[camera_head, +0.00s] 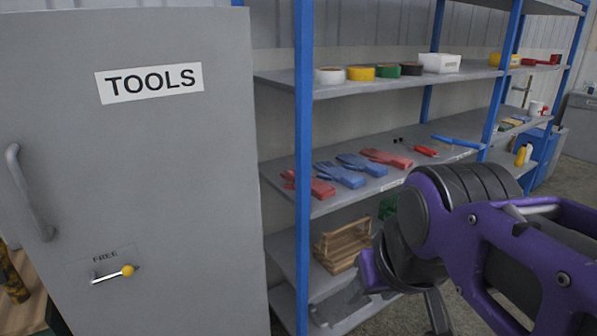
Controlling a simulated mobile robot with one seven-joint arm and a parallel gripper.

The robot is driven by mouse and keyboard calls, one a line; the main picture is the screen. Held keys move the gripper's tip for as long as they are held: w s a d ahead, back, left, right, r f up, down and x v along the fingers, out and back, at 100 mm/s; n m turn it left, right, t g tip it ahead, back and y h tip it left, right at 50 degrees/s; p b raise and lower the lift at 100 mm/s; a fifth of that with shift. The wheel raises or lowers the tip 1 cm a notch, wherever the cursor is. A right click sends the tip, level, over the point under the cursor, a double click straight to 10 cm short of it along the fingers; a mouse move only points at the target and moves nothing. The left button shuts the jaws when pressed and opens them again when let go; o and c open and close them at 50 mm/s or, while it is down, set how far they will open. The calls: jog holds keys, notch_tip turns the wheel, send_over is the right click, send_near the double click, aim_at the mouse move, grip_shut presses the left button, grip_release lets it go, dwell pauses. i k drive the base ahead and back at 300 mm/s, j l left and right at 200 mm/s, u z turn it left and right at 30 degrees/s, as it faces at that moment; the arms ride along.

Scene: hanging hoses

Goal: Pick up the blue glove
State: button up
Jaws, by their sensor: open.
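Two blue gloves lie flat side by side on the middle shelf (345,200) of the rack, the nearer blue glove (340,175) and the farther blue glove (362,163). My gripper (388,312) hangs at the lower right, below the level of that shelf in the picture. Its jaws are partly in view, spread apart, with nothing seen between them. It is clear of both gloves in the picture.
Red gloves (388,158) flank the blue ones. A blue rack post (303,120) stands just left of the blue gloves. A grey TOOLS cabinet (150,200) fills the left. Tape rolls (361,73) sit on the shelf above, and a wooden crate (341,248) below.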

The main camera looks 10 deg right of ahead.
aim_at(330, 170)
jog(key=z, duration=0.25)
jog(key=i+l+u, duration=0.2)
jog(key=i+l, duration=0.2)
jog(key=i+l+u, duration=0.15)
jog(key=i+l, duration=0.2)
jog(key=l, duration=0.25)
jog(key=i+l, duration=0.1)
jog(key=l, duration=0.2)
jog(key=i+l, duration=0.15)
jog(key=l, duration=0.15)
jog(key=j+u, duration=0.1)
jog(key=j, duration=0.1)
jog(key=i+u, duration=0.05)
